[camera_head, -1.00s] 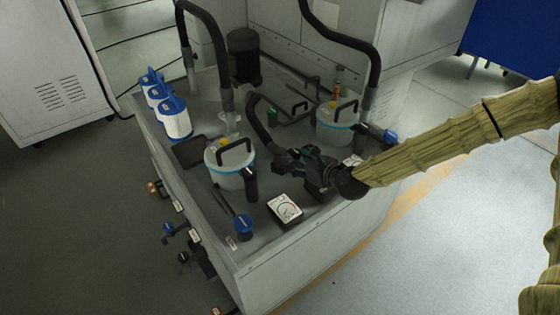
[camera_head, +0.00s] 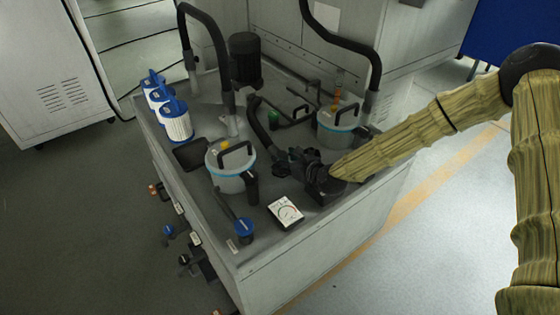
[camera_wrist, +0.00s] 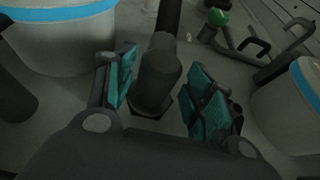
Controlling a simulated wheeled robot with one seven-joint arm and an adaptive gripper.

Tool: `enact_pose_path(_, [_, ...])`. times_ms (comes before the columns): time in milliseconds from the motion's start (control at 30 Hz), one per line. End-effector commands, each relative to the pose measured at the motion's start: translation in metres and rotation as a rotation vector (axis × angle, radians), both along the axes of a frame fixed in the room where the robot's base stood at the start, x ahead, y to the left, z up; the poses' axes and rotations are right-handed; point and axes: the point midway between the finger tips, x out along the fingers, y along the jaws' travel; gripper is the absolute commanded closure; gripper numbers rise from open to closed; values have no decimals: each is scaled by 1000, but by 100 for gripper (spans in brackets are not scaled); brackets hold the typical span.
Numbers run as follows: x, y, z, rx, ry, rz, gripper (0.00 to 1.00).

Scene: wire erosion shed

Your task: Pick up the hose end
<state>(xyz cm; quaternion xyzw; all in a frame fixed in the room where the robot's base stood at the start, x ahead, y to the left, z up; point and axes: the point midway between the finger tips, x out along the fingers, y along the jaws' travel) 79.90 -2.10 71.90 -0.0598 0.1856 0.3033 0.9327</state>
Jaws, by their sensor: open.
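The black hose (camera_head: 260,122) curves down over the top of the grey cabinet, and its lower end is hidden by my gripper in the head view. In the wrist view the hose end (camera_wrist: 157,75) is a thick dark cylinder between my two fingers. My gripper (camera_head: 288,160) is low over the cabinet top, between the two white canisters. Its teal-padded fingers (camera_wrist: 163,88) are spread, one on each side of the hose end. A gap shows on the right; contact on the left cannot be told.
A white canister with a blue band (camera_head: 226,182) stands close on the left, another (camera_head: 334,137) on the right. Blue-and-white filters (camera_head: 175,124) stand at the left edge. A green-capped part (camera_head: 273,118) and black pipes lie behind.

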Motion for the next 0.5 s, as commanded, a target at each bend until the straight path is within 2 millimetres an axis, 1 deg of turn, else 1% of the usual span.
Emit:
enact_pose_path(267, [19,14,-12,-1,-1,1,47])
enact_pose_path(500, [25,19,-15,0,0,0,47])
